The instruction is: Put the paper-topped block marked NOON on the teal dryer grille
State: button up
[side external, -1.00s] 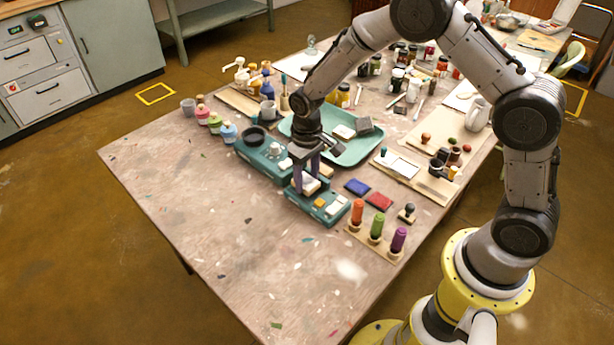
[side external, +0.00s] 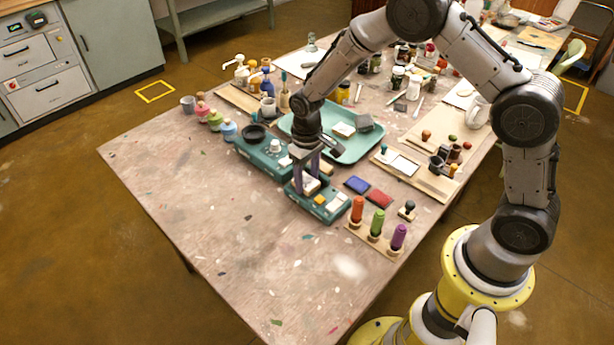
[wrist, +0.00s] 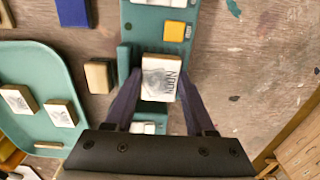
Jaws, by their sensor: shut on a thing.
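The paper-topped block marked NOON (wrist: 162,78) sits between the two fingers of my gripper (wrist: 160,100) in the wrist view. My gripper is shut on it. In the side view my gripper (side external: 309,182) is low over the near teal unit (side external: 332,217). The same teal unit (wrist: 126,22) shows beneath the block in the wrist view, with an orange button and a white-topped part. The block and fingers hide much of the surface below, so I cannot tell whether the block touches it or is just above.
A teal tray (side external: 352,155) with two paper-topped blocks lies beside the unit. A wooden block (wrist: 100,76) stands between them. Blue (side external: 357,185) and red (side external: 379,198) pads and a rack of coloured stampers (side external: 377,226) are to the right. The table's front left is clear.

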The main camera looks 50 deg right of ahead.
jog(key=o, duration=1.4)
jog(key=shift+c, duration=0.2)
jog(key=shift+o, duration=0.2)
jog(key=shift+d, duration=0.1)
jog(key=shift+c, duration=1)
jog(key=shift+o, duration=0.7)
